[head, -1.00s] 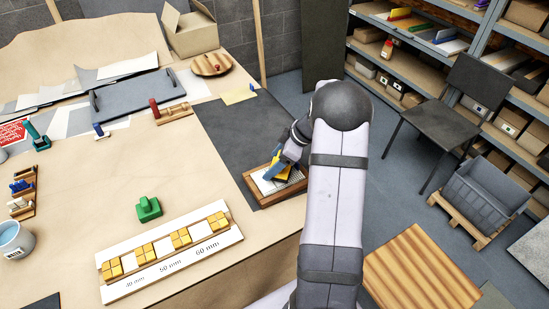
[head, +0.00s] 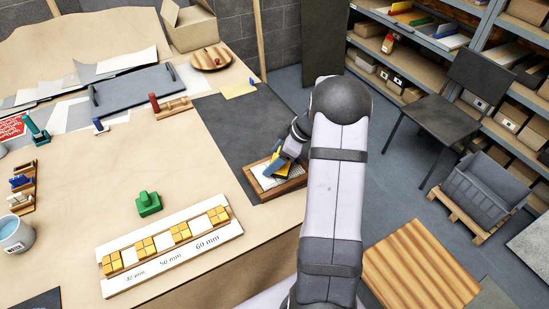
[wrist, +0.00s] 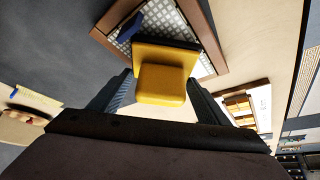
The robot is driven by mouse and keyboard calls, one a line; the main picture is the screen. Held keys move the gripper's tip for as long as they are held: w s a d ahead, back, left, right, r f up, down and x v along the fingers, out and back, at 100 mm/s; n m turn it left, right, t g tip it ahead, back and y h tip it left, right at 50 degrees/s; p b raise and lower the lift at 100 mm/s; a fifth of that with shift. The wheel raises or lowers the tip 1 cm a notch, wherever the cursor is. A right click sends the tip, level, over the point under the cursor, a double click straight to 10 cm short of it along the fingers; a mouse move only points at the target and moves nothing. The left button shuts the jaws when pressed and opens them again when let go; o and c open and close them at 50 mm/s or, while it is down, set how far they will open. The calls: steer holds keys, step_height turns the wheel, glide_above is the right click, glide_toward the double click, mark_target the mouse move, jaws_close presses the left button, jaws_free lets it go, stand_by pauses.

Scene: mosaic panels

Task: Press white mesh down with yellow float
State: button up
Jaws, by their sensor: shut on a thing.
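The yellow float (wrist: 163,80) is held between the two fingers of my gripper (wrist: 160,92) in the wrist view. In the head view the float (head: 283,167) shows as a small yellow patch beside my gripper (head: 276,162). The white mesh (wrist: 166,18) lies in a wooden-framed panel (wrist: 207,28); part of it is hidden by the float. A dark blue piece (wrist: 130,27) lies on the mesh near one frame side. The float is over the panel; whether it touches the mesh cannot be told.
The panel lies on a dark mat (head: 235,125). A green block tool (head: 148,203) and a white spacing board (head: 170,248) with yellow tiles stand to the left. A round wooden plate (head: 212,58) and a yellow sheet (head: 239,90) are farther back.

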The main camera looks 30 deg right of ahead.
steer(key=shift+f+b, duration=0.55)
steer(key=shift+b, duration=0.1)
stand_by(1.1)
steer(key=shift+r, duration=0.15)
steer(key=shift+r+p, duration=1.2)
steer(key=shift+r, duration=2.2)
